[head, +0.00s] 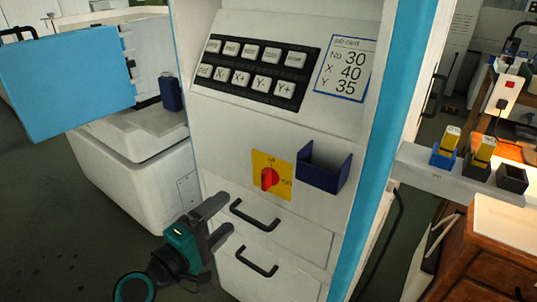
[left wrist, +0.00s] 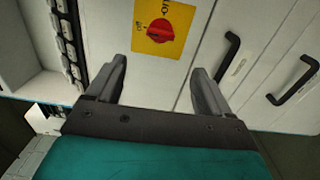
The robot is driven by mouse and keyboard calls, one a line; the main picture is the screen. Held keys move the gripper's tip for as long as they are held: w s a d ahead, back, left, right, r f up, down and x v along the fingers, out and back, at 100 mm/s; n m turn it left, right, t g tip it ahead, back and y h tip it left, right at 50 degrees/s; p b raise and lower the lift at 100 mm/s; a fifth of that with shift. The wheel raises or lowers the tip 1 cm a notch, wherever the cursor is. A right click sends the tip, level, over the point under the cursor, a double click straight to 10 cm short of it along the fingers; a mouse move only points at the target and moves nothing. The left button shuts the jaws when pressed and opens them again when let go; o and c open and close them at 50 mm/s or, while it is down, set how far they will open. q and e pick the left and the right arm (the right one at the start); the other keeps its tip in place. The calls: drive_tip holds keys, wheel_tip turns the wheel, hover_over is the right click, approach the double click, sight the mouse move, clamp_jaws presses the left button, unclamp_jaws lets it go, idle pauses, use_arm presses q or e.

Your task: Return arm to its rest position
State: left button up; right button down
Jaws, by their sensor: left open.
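My left gripper (head: 219,220) is at the lower middle of the head view, in front of the machine cabinet. Its two fingers are apart with nothing between them. In the left wrist view the open fingers (left wrist: 158,88) point at the white cabinet front. The red rotary switch (head: 269,178) on its yellow plate lies up and to the right of the gripper in the head view. In the left wrist view the switch (left wrist: 159,31) lies beyond the gap between the fingertips, apart from them. My right gripper is not in view.
The cabinet front has a keypad (head: 255,67), a job card (head: 345,68), a blue holder (head: 324,168) and two black drawer handles (head: 255,215). A blue door (head: 66,82) stands open at left. A wooden bench (head: 490,262) is at right. Dark floor (head: 60,220) lies free at left.

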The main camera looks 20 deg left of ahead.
use_arm(q)
drive_tip(key=s+d+f+m+g+y+p, duration=0.1)
drive_tip(key=s+f+m+g+y, duration=0.1)
drive_tip(key=s+f+m, duration=0.4)
drive_tip(key=s+d+f+m+g+y+p, duration=0.1)
drive_tip(key=s+f+m+g, duration=0.3)
drive_tip(key=f+m, duration=0.6)
drive_tip(key=shift+s+d+f+m+y, duration=0.45)
drive_tip(key=shift+s+f+y, duration=0.2)
drive_tip(key=shift+s, duration=0.45)
